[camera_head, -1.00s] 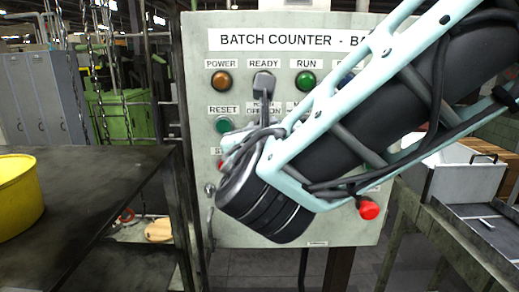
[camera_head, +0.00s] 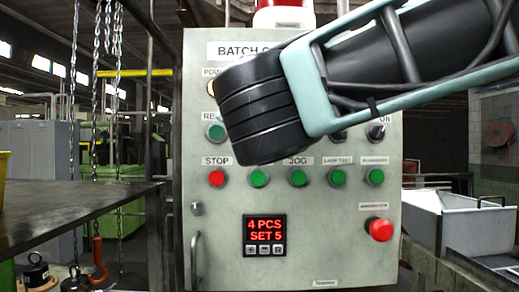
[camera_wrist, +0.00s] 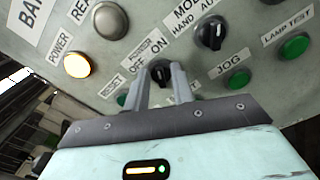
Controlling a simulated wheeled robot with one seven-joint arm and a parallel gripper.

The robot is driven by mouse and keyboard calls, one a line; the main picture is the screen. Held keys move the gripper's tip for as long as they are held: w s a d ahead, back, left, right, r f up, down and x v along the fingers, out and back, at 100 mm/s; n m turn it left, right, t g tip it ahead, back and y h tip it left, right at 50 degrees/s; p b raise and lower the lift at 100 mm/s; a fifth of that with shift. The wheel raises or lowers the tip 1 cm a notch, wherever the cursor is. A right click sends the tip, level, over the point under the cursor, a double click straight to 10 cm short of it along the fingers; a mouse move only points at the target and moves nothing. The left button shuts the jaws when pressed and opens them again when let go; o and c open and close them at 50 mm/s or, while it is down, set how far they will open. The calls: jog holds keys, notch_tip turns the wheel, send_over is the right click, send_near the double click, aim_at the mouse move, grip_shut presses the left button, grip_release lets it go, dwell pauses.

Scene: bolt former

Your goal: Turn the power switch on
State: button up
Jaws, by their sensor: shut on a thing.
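The power switch (camera_wrist: 160,71) is a black rotary knob under a POWER OFF ON label in the wrist view. My gripper (camera_wrist: 161,84) has its two grey fingers closed around the knob, one on each side. The fingers partly cover the knob, and I cannot tell exactly where it points. The power lamp (camera_wrist: 77,65) glows yellow in the wrist view. Its lit edge (camera_head: 210,87) also shows in the head view, beside my arm. In the head view my arm hides the switch and the fingers.
The grey panel (camera_head: 310,215) carries a lit red display (camera_head: 264,235) reading 4 PCS SET 5. Below my arm are a red stop button (camera_head: 216,178), several green buttons and a large red button (camera_head: 380,229). A dark table (camera_head: 70,215) stands left.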

dwell(0.4)
jog(key=o, duration=1)
jog(key=shift+s, duration=0.1)
jog(key=s+b, duration=0.1)
jog(key=s, duration=0.4)
jog(key=s+b, duration=0.2)
jog(key=s, duration=0.4)
jog(key=s+b, duration=0.2)
jog(key=s, duration=0.4)
jog(key=shift+s+a, duration=0.1)
jog(key=shift+a, duration=0.2)
